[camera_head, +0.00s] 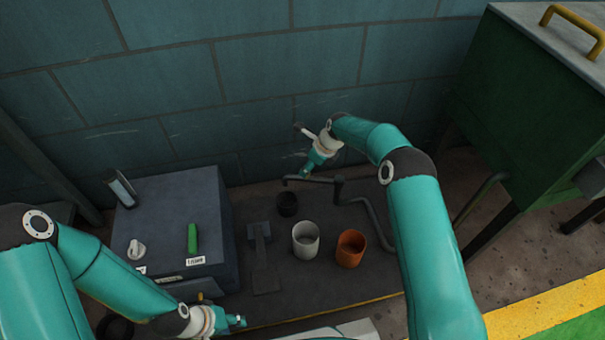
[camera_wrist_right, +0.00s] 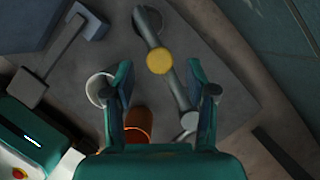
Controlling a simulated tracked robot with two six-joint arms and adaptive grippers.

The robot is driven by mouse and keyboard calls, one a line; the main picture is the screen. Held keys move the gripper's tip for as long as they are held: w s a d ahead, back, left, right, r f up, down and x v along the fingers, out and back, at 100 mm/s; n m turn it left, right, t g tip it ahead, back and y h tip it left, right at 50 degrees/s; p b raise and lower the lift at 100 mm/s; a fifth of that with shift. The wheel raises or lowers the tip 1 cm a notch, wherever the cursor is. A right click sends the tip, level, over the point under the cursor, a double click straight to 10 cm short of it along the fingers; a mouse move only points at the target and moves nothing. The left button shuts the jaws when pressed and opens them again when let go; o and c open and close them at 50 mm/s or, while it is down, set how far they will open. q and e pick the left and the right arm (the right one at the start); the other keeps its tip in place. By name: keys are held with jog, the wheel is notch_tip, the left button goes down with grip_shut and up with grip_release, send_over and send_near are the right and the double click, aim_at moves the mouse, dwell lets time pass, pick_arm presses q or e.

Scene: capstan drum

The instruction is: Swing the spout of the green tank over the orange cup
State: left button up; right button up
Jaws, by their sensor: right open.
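The orange cup (camera_head: 350,248) stands upright on the dark floor mat, and its side shows in the right wrist view (camera_wrist_right: 138,124). The grey spout (camera_head: 312,181) reaches left from its pivot (camera_head: 339,188), with its free end by the black cup (camera_head: 287,204), not over the orange cup. In the right wrist view the spout (camera_wrist_right: 178,85) bears a round yellow knob (camera_wrist_right: 160,61). My right gripper (camera_head: 308,170) is open at the spout; its fingers (camera_wrist_right: 160,95) flank the pipe, with no grip visible. My left gripper (camera_head: 240,321) is low at the front; its jaws are too small to judge.
A white cup (camera_head: 306,239) stands just left of the orange one. The green tank (camera_head: 530,100) stands at right, a pipe (camera_head: 376,222) running near the pivot. A grey cabinet (camera_head: 175,215) and a pedal (camera_head: 262,255) are at left. A tiled wall (camera_head: 230,90) closes the back.

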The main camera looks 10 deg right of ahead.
aim_at(312, 181)
jog(key=shift+b+x, duration=0.4)
jog(key=shift+x, duration=1)
jog(key=shift+c, duration=0.3)
grip_shut()
